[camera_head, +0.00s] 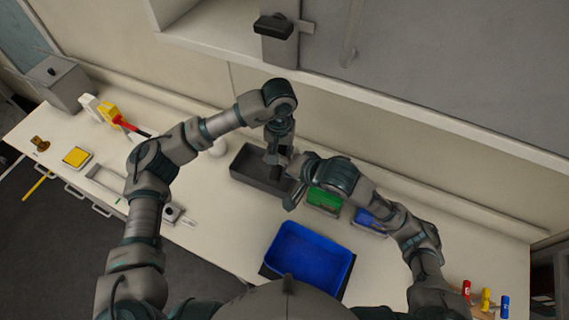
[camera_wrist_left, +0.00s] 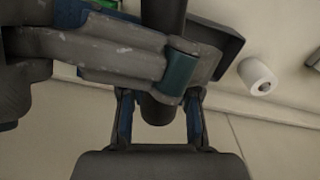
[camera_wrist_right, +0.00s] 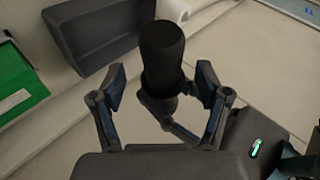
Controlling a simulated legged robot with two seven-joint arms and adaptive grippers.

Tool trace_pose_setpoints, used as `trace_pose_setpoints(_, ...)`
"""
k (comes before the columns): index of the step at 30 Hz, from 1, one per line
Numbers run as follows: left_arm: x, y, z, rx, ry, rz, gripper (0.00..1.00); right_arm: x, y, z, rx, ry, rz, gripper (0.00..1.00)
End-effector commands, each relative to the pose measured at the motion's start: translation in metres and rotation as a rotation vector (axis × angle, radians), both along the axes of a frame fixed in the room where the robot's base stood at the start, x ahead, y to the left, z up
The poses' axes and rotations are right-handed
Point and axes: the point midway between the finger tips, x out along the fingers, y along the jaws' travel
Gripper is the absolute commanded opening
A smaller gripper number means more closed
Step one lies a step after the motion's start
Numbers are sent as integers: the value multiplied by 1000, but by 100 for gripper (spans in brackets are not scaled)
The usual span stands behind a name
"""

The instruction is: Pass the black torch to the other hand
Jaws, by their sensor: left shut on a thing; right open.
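The black torch (camera_wrist_right: 161,60) stands out as a dark cylinder in the right wrist view, between the spread fingers of my right gripper (camera_wrist_right: 160,85). That gripper is open, with visible space on both sides of the torch. In the left wrist view the torch (camera_wrist_left: 157,109) lies between the fingers of my left gripper (camera_wrist_left: 159,118), which is shut on it. Part of my right gripper crosses in front of the torch there. In the head view both grippers meet at the torch (camera_head: 277,172), above the table's back middle, and partly hide it.
A dark grey bin (camera_head: 243,164) is just left of and below the grippers. A green bin (camera_head: 323,197) and a small blue bin (camera_head: 369,218) stand to the right. A larger blue bin (camera_head: 308,250) sits nearer me.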

Motion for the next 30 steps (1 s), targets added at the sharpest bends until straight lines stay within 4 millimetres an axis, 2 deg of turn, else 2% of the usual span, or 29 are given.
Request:
trace_pose_setpoints(5, 0, 0, 0, 0, 0, 0, 0, 0, 0, 0, 0, 0, 0, 73)
trace_pose_setpoints(12, 0, 0, 0, 0, 0, 0, 0, 0, 0, 0, -1, 1, -1, 13)
trace_pose_setpoints(13, 0, 0, 0, 0, 0, 0, 0, 0, 0, 0, -1, 1, -1, 10)
trace_pose_setpoints(14, 0, 0, 0, 0, -1, 0, 0, 0, 0, -1, -2, 2, -1, 10)
trace_pose_setpoints(15, 0, 0, 1, 0, -1, 0, 41, 0, -1, 0, -1, 1, -1, 10)
trace_pose_setpoints(17, 0, 0, 1, 0, -1, 0, 56, 0, 0, 0, -1, 1, -1, 10)
trace_pose_setpoints(18, 0, 0, 0, 0, -1, 0, 61, 0, 0, 0, 0, 1, -1, 10)
trace_pose_setpoints(26, 0, 0, 0, 0, 0, 0, 61, 0, 0, 0, 0, 0, 0, 10)
trace_pose_setpoints(30, 1, 0, 11, 0, -3, 0, 61, 0, 0, 0, 0, 0, 0, 10)
